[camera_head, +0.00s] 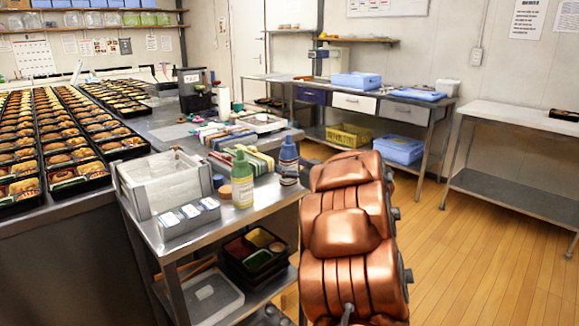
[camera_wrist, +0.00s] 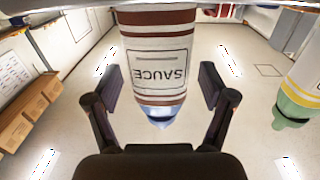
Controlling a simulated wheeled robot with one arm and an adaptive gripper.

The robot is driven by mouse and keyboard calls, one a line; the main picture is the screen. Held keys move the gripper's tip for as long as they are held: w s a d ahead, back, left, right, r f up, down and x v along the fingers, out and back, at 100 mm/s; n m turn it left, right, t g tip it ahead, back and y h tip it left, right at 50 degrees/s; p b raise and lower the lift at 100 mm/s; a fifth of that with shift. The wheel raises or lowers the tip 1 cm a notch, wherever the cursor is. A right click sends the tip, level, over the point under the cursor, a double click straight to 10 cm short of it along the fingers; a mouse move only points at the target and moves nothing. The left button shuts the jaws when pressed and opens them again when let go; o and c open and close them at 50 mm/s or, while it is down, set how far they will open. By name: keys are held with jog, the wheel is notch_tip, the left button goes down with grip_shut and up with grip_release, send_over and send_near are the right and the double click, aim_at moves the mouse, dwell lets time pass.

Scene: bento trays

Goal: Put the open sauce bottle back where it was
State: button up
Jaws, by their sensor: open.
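A sauce bottle (camera_wrist: 157,60) with a white SAUCE label, brown bands and a blue tip shows between my fingers in the wrist view, where the picture is upside down. My gripper (camera_wrist: 157,88) is open, with a finger on each side of the bottle and a visible gap to both. In the head view a bottle with a blue top (camera_head: 288,156) stands upright on the cart, left of my copper arm. A green-capped bottle (camera_head: 242,180) stands left of it; it also shows at the right of the wrist view (camera_wrist: 302,88). My gripper is hidden in the head view.
The metal cart (camera_head: 262,208) also holds a clear bin (camera_head: 150,195), small grey containers (camera_head: 190,216) and a brown round item (camera_head: 225,193) close to the bottles. Stacked colored packs (camera_head: 235,140) lie behind. Bento trays (camera_head: 75,145) fill the left table. Open floor lies right.

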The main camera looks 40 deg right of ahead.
jog(key=s, duration=1.1)
jog(key=shift+a+p, duration=0.4)
jog(key=shift+p, duration=0.05)
jog(key=w+m+g+h, duration=0.2)
jog(key=w+g+h, duration=0.2)
jog(key=g+h, duration=0.15)
jog(key=s+a+f+m+g, duration=0.1)
jog(key=s+a+f+g, duration=0.2)
jog(key=a, duration=0.4)
jog(key=s+a+f+m+g, duration=0.1)
jog(key=s+a+f+g, duration=0.1)
jog(key=a+f+g, duration=0.3)
jog(key=s+a+f+n+g+y, duration=0.2)
jog(key=s+a+f+g+y, duration=0.1)
jog(key=s+a, duration=0.9)
jog(key=s+a+f+n+g+y, duration=0.2)
jog(key=s+a+f+g+y, duration=0.1)
jog(key=s+a, duration=1)
jog(key=a+g, duration=0.1)
jog(key=a, duration=0.5)
jog(key=shift+f+n+y, duration=0.25)
jog(key=shift+n+y, duration=0.1)
jog(key=shift+n, duration=0.05)
